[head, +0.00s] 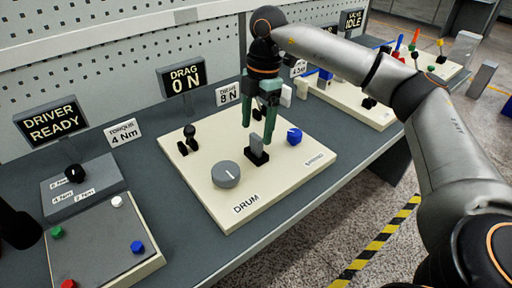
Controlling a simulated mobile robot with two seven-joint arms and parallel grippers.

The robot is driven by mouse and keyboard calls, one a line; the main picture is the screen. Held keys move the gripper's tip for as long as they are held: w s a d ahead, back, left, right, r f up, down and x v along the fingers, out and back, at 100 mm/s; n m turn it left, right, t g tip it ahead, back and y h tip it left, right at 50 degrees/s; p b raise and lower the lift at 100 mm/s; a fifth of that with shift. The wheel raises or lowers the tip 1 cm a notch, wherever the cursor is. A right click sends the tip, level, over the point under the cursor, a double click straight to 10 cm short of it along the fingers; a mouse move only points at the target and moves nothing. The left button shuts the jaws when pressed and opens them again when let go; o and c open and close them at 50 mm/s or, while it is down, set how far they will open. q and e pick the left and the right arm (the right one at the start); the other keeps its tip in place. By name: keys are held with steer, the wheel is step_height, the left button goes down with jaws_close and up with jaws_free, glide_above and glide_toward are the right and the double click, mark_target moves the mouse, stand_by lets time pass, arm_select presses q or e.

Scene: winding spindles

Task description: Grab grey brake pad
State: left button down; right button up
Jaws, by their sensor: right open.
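The grey brake pad (255,141) appears to be the small upright grey block in a black holder (257,158) on the cream board marked DRUM (286,172). My right gripper (257,128) points down with its green fingers open. Its fingertips are close around or just above the pad. I cannot tell whether they touch it. The pad's upper part is partly hidden by the fingers. The fingers of my left gripper do not show.
On the same board are a grey drum knob (226,174), a blue knob (294,136) and black clips (188,141). A panel with coloured buttons (103,243) is at left. A second cream board (345,101) lies behind right. A DRAG display (184,77) stands behind.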

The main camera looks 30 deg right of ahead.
mark_target(256, 136)
step_height(256, 136, down, 4)
steer(key=shift+s+a+r, duration=0.15)
steer(key=shift+r, duration=0.1)
jaws_close()
stand_by(0.6)
